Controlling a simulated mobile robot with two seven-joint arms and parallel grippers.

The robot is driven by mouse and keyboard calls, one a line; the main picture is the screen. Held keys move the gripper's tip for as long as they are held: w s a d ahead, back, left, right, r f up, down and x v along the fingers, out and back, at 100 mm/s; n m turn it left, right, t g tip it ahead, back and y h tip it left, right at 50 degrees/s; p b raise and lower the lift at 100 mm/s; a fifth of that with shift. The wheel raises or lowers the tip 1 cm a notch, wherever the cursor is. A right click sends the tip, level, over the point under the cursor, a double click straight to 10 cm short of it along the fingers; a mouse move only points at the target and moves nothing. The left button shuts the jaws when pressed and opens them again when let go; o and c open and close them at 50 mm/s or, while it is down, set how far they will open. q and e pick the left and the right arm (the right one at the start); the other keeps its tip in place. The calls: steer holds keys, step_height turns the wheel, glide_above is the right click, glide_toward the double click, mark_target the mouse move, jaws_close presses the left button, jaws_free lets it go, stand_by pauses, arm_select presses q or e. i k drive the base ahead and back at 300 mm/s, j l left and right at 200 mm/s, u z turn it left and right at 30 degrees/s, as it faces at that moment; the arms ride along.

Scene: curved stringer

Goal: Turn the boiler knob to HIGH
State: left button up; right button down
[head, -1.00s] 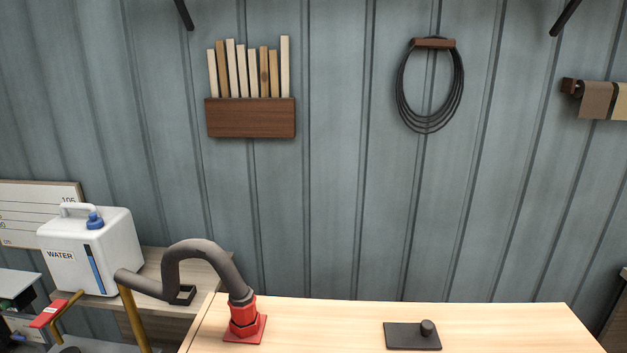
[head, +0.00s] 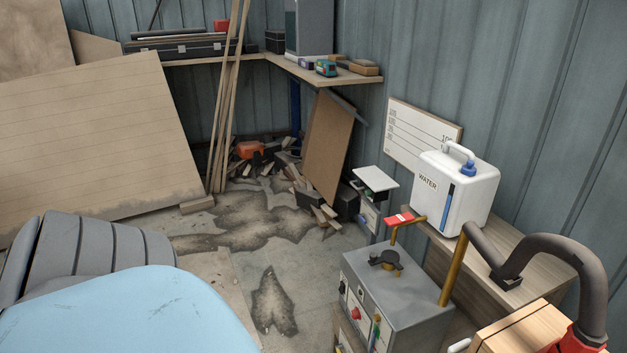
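A grey metal box, apparently the boiler (head: 412,297), stands low in the right half of the head view. A small red knob (head: 356,314) sits on its front panel, which I see at a steep angle. The knob's pointer and any HIGH mark are too small to read. A black round fitting (head: 385,259) is on the box's top. A brass pipe with a red handle (head: 399,219) rises behind it, and another brass pipe (head: 453,265) joins a dark grey hose (head: 545,243). Neither of my grippers is in view.
A white water container (head: 458,190) stands on a wooden side table (head: 522,291) behind the boiler. A pale workbench (head: 519,326) is at the lower right. Wood scraps (head: 262,160) lie on the floor at the back. Stained floor (head: 270,300) left of the boiler is open.

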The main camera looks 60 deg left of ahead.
mark_target(355, 314)
steer(key=u, duration=1.45)
